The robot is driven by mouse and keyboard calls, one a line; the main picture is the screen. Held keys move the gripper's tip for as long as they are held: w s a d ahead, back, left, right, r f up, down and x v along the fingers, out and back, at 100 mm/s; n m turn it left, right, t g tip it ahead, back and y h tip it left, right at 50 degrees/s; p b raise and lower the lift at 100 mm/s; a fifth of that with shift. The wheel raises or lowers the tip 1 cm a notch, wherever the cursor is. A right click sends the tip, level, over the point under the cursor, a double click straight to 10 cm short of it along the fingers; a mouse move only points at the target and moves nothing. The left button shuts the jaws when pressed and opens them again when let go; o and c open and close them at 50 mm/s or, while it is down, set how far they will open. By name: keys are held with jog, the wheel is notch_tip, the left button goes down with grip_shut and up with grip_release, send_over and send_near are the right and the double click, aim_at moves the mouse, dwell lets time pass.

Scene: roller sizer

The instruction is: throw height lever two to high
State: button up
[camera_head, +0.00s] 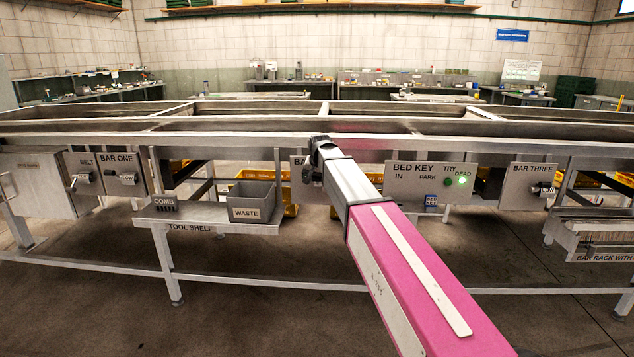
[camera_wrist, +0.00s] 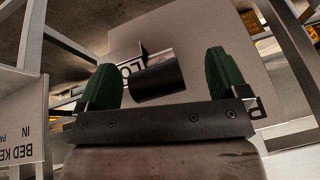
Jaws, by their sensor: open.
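The bar two panel (camera_head: 299,168) is mostly behind my arm in the head view; only the start of its label shows. In the wrist view its plain grey plate (camera_wrist: 195,45) fills the middle. A dark cylindrical lever grip (camera_wrist: 158,82) sticks out from it, beside a partly covered label beginning "LO". My gripper (camera_wrist: 162,70) is open, with one green finger on each side of the grip and a visible gap on both sides. It also shows small at the panel in the head view (camera_head: 318,148). The lever's pivot and exact angle are hidden.
The bed key panel (camera_head: 425,182) with a lit green lamp is right of my arm. The bar one panel (camera_head: 122,175) is left, the bar three panel (camera_head: 530,186) far right. A tool shelf (camera_head: 205,222) carries a waste bin (camera_head: 252,201). The frame's rail (camera_head: 230,140) runs above.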

jog(key=shift+w+f, duration=0.2)
jog(key=shift+f, duration=0.25)
jog(key=c, duration=1.2)
jog(key=shift+c, duration=0.2)
